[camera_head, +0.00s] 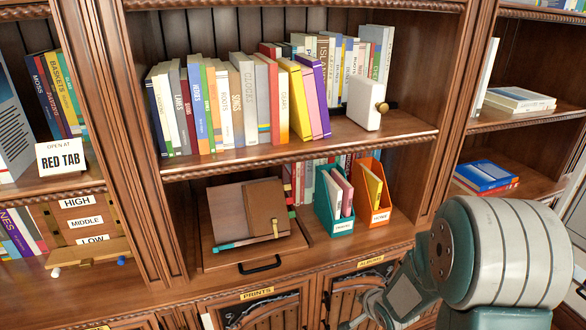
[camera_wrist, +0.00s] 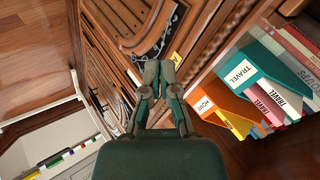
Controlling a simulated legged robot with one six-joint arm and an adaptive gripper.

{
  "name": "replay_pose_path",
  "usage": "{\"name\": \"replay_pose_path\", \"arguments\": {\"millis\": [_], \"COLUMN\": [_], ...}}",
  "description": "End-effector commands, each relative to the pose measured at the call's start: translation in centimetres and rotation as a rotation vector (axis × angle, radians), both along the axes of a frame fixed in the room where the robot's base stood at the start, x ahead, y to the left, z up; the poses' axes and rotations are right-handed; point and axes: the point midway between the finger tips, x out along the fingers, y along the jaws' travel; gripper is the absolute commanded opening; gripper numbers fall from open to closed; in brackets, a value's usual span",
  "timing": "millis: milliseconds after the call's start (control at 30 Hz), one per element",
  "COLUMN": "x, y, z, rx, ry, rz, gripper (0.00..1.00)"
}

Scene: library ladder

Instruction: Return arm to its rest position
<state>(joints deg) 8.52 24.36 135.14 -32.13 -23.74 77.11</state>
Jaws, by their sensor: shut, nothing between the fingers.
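My arm (camera_head: 505,250) is folded in the lower right of the head view, in front of the lower cabinets. My gripper shows in the wrist view (camera_wrist: 158,72) with its fingertips together and nothing between them. It is in front of the cabinet doors, left of the magazine holders in that view. It looks apart from the doors, but the exact gap is hard to judge. In the head view the arm's far end is small and low in the frame, and the fingertips are not clear there.
A teal holder (camera_head: 322,217) and an orange holder (camera_head: 362,214) stand on the lower shelf. A wooden stand (camera_head: 225,223) is left of them. A white bookend (camera_head: 364,105) is on the shelf above. Open floor (camera_wrist: 32,45) shows in the wrist view.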

Motion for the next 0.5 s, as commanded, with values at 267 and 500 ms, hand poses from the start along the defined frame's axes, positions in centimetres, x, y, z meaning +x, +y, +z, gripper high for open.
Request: {"name": "replay_pose_path", "arguments": {"millis": [267,500], "x": [-2.5,-7.1], "y": [-1.3,-1.2], "z": [9.2,15.6], "rx": [-0.289,-0.457], "ry": [0.018,0.074], "rz": [0.098,0.208], "gripper": [0.00,0.00]}}
